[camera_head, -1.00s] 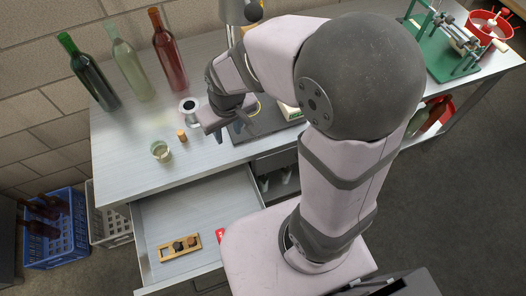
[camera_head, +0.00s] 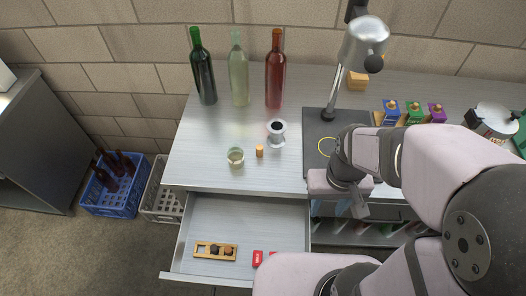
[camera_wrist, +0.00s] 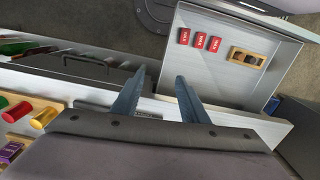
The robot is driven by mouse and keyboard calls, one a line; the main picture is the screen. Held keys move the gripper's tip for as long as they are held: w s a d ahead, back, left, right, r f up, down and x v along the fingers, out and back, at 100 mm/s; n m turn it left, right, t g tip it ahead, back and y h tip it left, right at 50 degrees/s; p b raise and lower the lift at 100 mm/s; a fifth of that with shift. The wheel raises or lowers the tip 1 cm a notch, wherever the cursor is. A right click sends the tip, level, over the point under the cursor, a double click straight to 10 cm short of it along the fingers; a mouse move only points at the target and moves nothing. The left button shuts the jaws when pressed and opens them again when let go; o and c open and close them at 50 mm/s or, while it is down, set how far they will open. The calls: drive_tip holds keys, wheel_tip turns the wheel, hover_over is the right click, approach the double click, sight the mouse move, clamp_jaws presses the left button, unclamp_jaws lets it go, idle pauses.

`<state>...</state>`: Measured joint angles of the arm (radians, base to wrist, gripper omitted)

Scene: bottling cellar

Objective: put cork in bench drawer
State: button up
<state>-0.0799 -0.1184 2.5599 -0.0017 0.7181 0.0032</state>
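The cork (camera_head: 260,151) stands on the bench top (camera_head: 215,140), between a small glass (camera_head: 235,157) and a metal spool-shaped piece (camera_head: 277,133). The bench drawer (camera_head: 245,223) is pulled open below the bench edge. It also shows in the wrist view (camera_wrist: 283,62). My gripper (camera_head: 350,205) is to the right of the cork and of the drawer, at the bench's front edge. In the wrist view my gripper (camera_wrist: 157,88) has its two fingers apart with nothing between them. The cork does not show in the wrist view.
In the drawer lie a wooden holder (camera_head: 215,251) with dark round pieces and several red pieces (camera_head: 258,257). Three bottles (camera_head: 239,72) stand at the bench's back. A lamp (camera_head: 361,45) rises from a dark mat (camera_head: 318,128). Crates (camera_head: 112,203) sit on the floor, left.

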sight(259, 148)
drive_tip(key=s+a+f+n+g+h, duration=0.1)
drive_tip(key=s+a+f+n+g, duration=0.1)
drive_tip(key=a+f+n, duration=0.3)
drive_tip(key=w+a+t, duration=0.1)
drive_tip(key=w+a, duration=0.2)
drive_tip(key=w, duration=0.1)
drive_tip(key=w+a+t, duration=0.1)
drive_tip(key=w+a, duration=0.2)
drive_tip(key=w, duration=0.1)
drive_tip(key=w+a+n+t+h, duration=0.1)
drive_tip(key=w+a, duration=0.2)
drive_tip(key=w, duration=0.1)
drive_tip(key=shift+a+f+t+p, duration=0.3)
drive_tip(key=shift+a+f+p, duration=0.05)
drive_tip(key=w+a+r+m+t+y, duration=0.1)
drive_tip(key=w+a+r+m+t, duration=0.2)
drive_tip(key=w+m, duration=0.5)
drive_tip(key=shift+w+a+r, duration=0.5)
drive_tip(key=shift+w+a, duration=0.1)
drive_tip(key=shift+a, duration=0.15)
drive_tip(key=shift+p+x, duration=1.2)
drive_tip(key=shift+x, duration=2.5)
drive_tip(key=shift+w+d, duration=0.1)
